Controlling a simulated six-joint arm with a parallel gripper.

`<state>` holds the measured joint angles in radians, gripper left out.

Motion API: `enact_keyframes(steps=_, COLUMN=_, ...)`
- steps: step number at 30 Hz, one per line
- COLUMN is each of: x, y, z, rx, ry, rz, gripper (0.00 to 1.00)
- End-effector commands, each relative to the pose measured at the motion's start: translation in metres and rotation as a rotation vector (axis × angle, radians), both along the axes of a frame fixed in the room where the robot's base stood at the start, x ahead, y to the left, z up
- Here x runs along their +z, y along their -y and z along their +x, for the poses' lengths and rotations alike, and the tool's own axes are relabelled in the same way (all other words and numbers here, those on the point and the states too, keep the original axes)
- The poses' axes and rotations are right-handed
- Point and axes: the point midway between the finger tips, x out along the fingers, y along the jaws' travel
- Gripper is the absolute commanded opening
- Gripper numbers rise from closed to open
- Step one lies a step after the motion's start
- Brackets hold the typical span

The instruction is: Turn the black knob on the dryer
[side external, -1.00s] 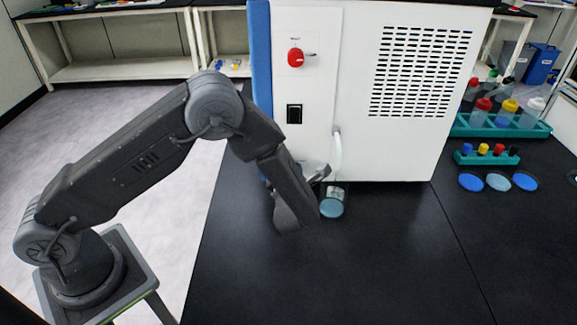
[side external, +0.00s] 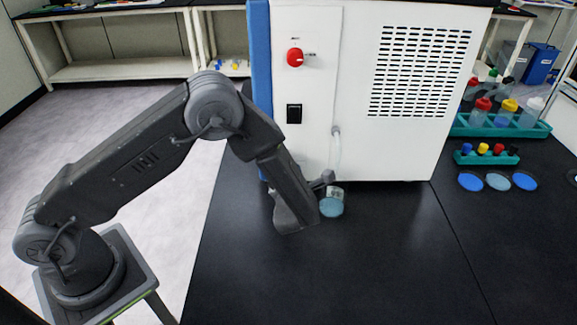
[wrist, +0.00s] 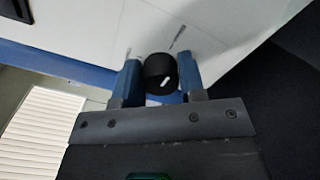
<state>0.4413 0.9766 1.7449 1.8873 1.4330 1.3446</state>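The black knob (wrist: 158,70) is round with a short white mark, on the white front panel of the dryer (wrist: 85,35). In the wrist view it sits between the two blue fingertips of my gripper (wrist: 161,82), one on each side, with no clear gap, so the gripper looks shut on it. The white mark lies slanted. In the side view my gripper (side external: 326,181) is low at the dryer (side external: 352,150), near its bottom edge, and the knob is hidden there.
A clear tube (side external: 336,155) hangs down the dryer near my gripper, with a small jar with a blue base (side external: 332,206) beside it. A red knob (side external: 295,57) and a black switch (side external: 294,113) are higher up. Bottles in a teal rack (side external: 540,130) stand far right. The front bench is clear.

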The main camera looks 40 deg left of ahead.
Motion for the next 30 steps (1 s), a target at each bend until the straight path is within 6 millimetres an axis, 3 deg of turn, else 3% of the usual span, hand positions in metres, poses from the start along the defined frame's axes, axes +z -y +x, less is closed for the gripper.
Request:
enact_keyframes(steps=7, x=0.0, y=0.0, z=0.0, rx=0.0, ry=0.001, rz=-0.001, gripper=0.61)
enact_keyframes(steps=17, x=0.0, y=0.004, z=-0.003, rx=-0.002, ry=0.0, rz=-0.001, gripper=0.61)
enact_keyframes(steps=30, x=0.0, y=0.066, z=-0.065, rx=-0.006, ry=0.001, rz=0.0, gripper=0.61)
